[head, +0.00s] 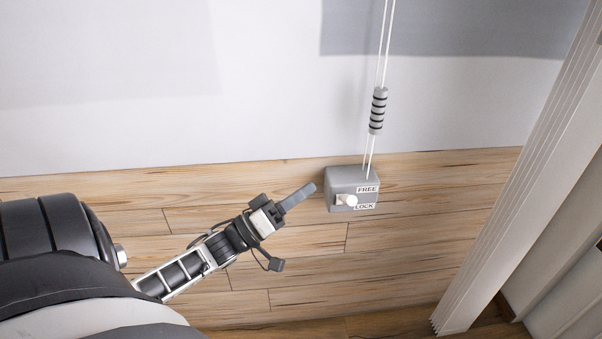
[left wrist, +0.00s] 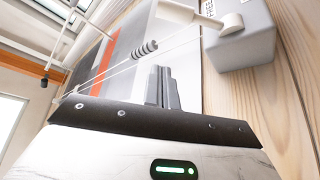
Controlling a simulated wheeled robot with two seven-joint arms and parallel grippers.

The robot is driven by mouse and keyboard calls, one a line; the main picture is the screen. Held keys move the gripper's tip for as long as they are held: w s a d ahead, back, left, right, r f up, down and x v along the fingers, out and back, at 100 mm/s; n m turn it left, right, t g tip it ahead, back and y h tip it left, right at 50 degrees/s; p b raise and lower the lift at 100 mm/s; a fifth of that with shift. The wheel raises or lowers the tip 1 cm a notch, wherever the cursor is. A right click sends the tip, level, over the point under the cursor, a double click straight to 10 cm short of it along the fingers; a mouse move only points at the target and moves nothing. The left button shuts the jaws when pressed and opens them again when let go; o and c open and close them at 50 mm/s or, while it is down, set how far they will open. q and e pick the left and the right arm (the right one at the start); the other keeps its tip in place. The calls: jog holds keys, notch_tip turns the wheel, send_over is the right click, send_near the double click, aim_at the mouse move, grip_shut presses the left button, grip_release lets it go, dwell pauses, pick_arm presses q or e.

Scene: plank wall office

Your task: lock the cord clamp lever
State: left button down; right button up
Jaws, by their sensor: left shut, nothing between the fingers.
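The cord clamp (head: 341,177) is a grey box on the plank wall, with a FREE label above and a LOCK label below. Its white lever (head: 347,201) has a round knob and sits level with the gap between the labels, partly covering the LOCK label. The clamp (left wrist: 247,35) and the white lever (left wrist: 196,16) also show at the top of the left wrist view. My left gripper (head: 302,194) is shut and empty, its fingertips just left of the clamp and apart from it. The closed fingers (left wrist: 162,88) show in the left wrist view. My right gripper is not in view.
Two white cords (head: 383,50) run up from the clamp through a grey ribbed grip (head: 377,111) with dark rings. A white ribbed frame (head: 515,170) stands to the right. The plank wall (head: 300,240) below the clamp is clear.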

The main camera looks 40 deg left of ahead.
aim_at(347, 199)
pick_arm(q)
jog(key=w+d, duration=0.4)
jog(key=shift+w+d+f+b, duration=0.2)
jog(key=shift+w+d+b, duration=0.1)
jog(key=shift+w, duration=0.1)
